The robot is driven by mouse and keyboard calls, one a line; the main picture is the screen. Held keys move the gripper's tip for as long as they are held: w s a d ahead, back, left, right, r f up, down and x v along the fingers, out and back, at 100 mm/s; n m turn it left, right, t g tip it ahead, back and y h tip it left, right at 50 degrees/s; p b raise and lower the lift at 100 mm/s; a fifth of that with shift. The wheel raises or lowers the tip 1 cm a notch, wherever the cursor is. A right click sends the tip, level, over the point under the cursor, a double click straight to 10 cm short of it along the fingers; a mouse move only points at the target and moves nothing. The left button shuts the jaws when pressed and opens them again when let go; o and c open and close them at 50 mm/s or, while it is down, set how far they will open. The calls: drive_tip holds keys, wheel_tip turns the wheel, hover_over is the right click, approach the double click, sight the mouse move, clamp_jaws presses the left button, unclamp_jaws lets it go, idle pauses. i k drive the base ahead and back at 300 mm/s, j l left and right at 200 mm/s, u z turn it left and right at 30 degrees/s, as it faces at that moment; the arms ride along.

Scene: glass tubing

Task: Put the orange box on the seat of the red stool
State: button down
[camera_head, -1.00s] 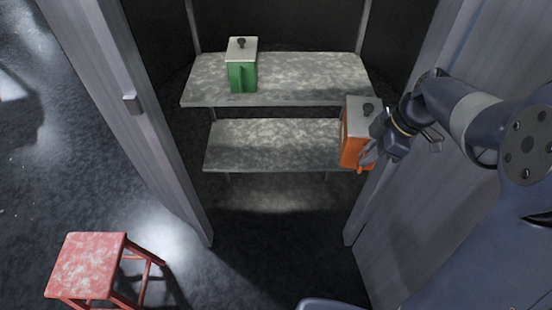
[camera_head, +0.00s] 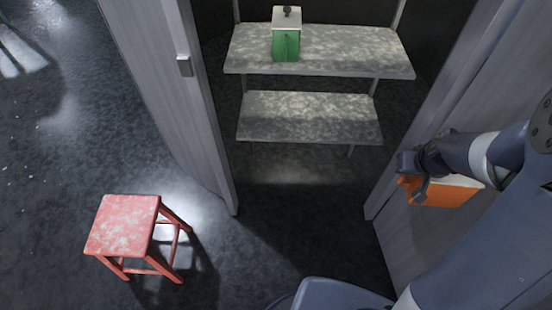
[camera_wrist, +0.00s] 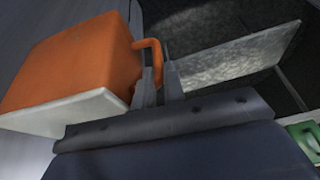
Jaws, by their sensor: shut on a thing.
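The orange box (camera_head: 440,192) with a white lid is off the shelf, in front of the right cabinet door in the head view. My gripper (camera_head: 412,178) is shut on its handle, and my wrist covers part of the box. In the wrist view the orange box (camera_wrist: 75,65) fills the left side. Its curved handle lies between the fingers of my gripper (camera_wrist: 158,85), and its white lid faces the bottom of the picture. The red stool (camera_head: 124,226) stands on the floor at the lower left of the head view, with its worn seat bare.
A green box (camera_head: 286,42) with a white lid stands on the upper shelf (camera_head: 350,50). The lower shelf (camera_head: 310,118) is empty. The open left door (camera_head: 165,90) stands between the cabinet and the stool. The right door (camera_head: 395,215) is close to the box. Floor in front is clear.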

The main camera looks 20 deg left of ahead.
sight(122, 223)
drive_tip(key=k+j+u, duration=0.15)
drive_tip(key=j, duration=0.75)
drive_tip(key=k+j+u, duration=0.15)
drive_tip(key=j, duration=0.75)
drive_tip(key=k+j+u, duration=0.15)
drive_tip(key=j, duration=0.75)
drive_tip(key=k+j+u, duration=0.15)
drive_tip(key=j, duration=0.75)
drive_tip(key=i, duration=0.05)
